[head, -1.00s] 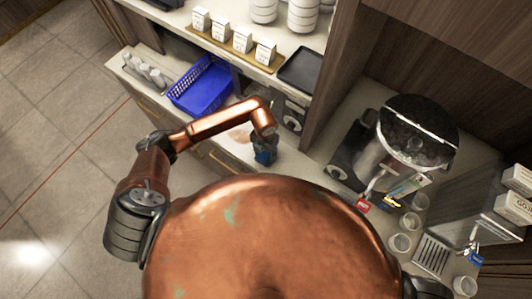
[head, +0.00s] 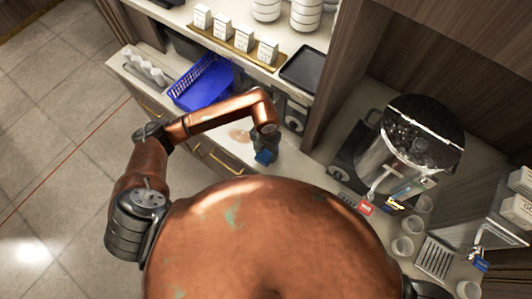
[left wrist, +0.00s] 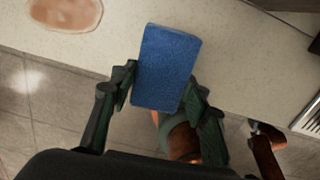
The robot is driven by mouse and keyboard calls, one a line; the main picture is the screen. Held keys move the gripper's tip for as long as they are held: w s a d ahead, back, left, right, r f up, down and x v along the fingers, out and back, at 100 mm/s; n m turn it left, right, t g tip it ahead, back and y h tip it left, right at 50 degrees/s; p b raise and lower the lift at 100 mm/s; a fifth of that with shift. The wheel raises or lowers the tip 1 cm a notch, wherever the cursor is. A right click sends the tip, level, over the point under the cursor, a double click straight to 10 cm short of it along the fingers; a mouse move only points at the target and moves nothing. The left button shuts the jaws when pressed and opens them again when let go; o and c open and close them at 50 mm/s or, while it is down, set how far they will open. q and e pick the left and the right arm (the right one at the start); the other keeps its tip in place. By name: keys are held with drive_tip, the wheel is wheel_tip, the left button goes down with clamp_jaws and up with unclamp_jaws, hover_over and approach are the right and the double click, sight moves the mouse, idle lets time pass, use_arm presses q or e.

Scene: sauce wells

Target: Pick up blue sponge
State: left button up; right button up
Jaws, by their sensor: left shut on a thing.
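The blue sponge (left wrist: 166,68) is in the left wrist view, a rectangular block between the two fingers of my left gripper (left wrist: 160,88). The fingers are shut on its lower half from both sides. In the head view the sponge (head: 265,156) shows as a small blue patch below the tip of my left gripper (head: 266,145), over the counter's front part. I cannot tell how far it is above the counter. My right gripper is not in view.
A brownish spill (left wrist: 66,12) lies on the pale counter (head: 185,116). A blue basket (head: 203,82) stands behind my left arm. A metal dispenser (head: 407,150) and several clear cups (head: 403,247) stand at the right. Open floor lies at the left.

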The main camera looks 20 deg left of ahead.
use_arm(q)
drive_tip(key=s+r, duration=0.1)
drive_tip(key=r, duration=0.1)
drive_tip(key=s+d+r, duration=0.1)
drive_tip(key=s+r, duration=0.1)
drive_tip(key=shift+s+r+b, duration=0.1)
drive_tip(key=shift+s+b, duration=0.2)
drive_tip(key=shift+b, duration=0.05)
drive_tip(key=s+d+r+b, duration=0.1)
drive_tip(key=s+r, duration=0.2)
drive_tip(key=s, duration=0.5)
drive_tip(key=shift+d+r, duration=0.35)
drive_tip(key=shift+d, duration=0.05)
drive_tip(key=shift+s, duration=0.1)
drive_tip(key=o, duration=0.5)
drive_tip(key=c, duration=0.4)
